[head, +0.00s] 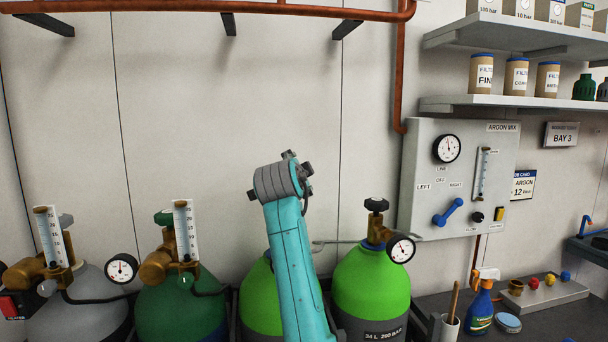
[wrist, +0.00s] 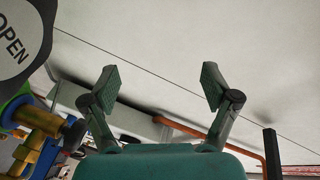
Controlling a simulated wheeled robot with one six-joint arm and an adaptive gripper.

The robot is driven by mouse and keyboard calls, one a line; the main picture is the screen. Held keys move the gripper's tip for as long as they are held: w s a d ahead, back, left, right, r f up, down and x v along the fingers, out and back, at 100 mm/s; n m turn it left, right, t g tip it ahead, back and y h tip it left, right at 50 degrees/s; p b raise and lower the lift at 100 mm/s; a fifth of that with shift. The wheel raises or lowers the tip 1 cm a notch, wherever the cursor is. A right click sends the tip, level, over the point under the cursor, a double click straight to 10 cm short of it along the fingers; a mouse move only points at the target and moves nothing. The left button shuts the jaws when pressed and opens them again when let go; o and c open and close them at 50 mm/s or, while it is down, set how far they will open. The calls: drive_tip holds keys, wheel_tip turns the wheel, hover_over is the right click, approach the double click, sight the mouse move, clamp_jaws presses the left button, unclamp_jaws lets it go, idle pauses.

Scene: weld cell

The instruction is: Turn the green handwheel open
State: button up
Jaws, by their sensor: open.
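A green handwheel (head: 163,217) tops the dark green cylinder (head: 180,308) on the left, behind a flowmeter tube; it is small and partly hidden. A black handwheel (head: 376,204) tops the right bright green cylinder (head: 372,285). My gripper (head: 297,160) is raised in front of the wall, to the right of the green handwheel and apart from it. In the wrist view my gripper (wrist: 158,87) is open, with nothing between its fingers. A dark-rimmed disc marked OPEN (wrist: 14,45) shows at that view's left edge; I cannot tell which cylinder it belongs to.
Brass regulators with flowmeters (head: 186,230) and a dial gauge (head: 121,268) crowd the left cylinders. My arm covers part of another bright green cylinder (head: 258,300). The argon panel (head: 418,178) and shelves (head: 520,102) are at right.

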drive_tip(key=shift+s+d+r+n+t+h, duration=0.1)
drive_tip(key=shift+s+d+n+t+h, duration=0.1)
drive_tip(key=shift+d, duration=0.25)
drive_tip(key=shift+s+d+r+n+t+h, duration=0.1)
drive_tip(key=shift+s+d+n+t+h, duration=0.1)
drive_tip(key=shift+d, duration=0.2)
